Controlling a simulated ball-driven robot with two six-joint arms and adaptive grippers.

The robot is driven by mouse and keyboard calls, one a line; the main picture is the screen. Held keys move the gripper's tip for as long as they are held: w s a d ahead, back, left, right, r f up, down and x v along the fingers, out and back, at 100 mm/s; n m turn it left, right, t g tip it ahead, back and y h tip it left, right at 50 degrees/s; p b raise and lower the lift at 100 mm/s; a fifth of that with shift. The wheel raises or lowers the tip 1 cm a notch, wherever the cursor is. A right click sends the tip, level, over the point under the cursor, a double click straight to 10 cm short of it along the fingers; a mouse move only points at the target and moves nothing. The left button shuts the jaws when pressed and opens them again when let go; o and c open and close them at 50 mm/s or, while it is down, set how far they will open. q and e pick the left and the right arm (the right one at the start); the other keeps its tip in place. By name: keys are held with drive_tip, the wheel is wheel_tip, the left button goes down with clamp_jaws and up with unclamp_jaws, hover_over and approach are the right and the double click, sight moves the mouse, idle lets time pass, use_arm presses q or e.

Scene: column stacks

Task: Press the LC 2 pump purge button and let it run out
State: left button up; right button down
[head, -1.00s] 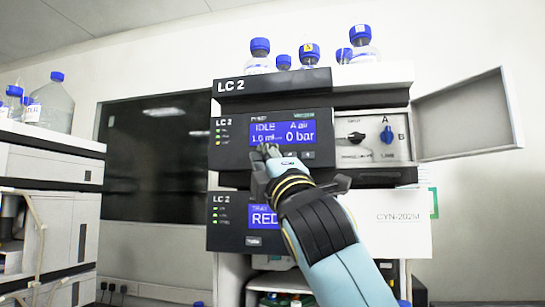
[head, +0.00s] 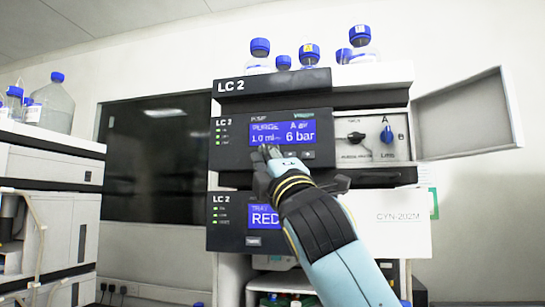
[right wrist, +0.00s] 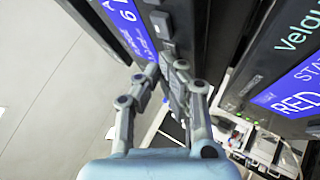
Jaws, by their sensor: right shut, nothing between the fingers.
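The LC 2 pump module (head: 228,146) is the upper dark panel of the stack. Its blue screen (head: 282,133) reads PURGE, 1.0 ml and 6 bar; it also shows in the right wrist view (right wrist: 127,22). My right gripper (head: 268,152) is shut and empty, its fingertips at the button row just under the screen. They hide the button there, and I cannot tell whether they touch it. In the right wrist view the right gripper (right wrist: 165,68) is close to the panel's buttons. My left gripper is not in view.
The lower LC 2 module (head: 227,222) shows RED on its screen. A valve panel (head: 371,138) with a blue knob is at the right, beside an open door (head: 460,115). Blue-capped bottles (head: 260,57) stand on top. Another instrument stack (head: 50,155) is at the left.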

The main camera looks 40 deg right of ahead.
drive_tip(key=shift+s+a+p, duration=0.55)
drive_tip(key=shift+a+p, duration=0.05)
drive_tip(key=shift+a, duration=0.05)
drive_tip(key=s+a+p, duration=0.1)
drive_tip(key=a+p, duration=0.1)
drive_tip(key=s+a+p, duration=0.1)
drive_tip(key=s+p, duration=0.1)
drive_tip(key=shift+s+a, duration=0.15)
drive_tip(key=shift+a, duration=0.2)
idle(0.8)
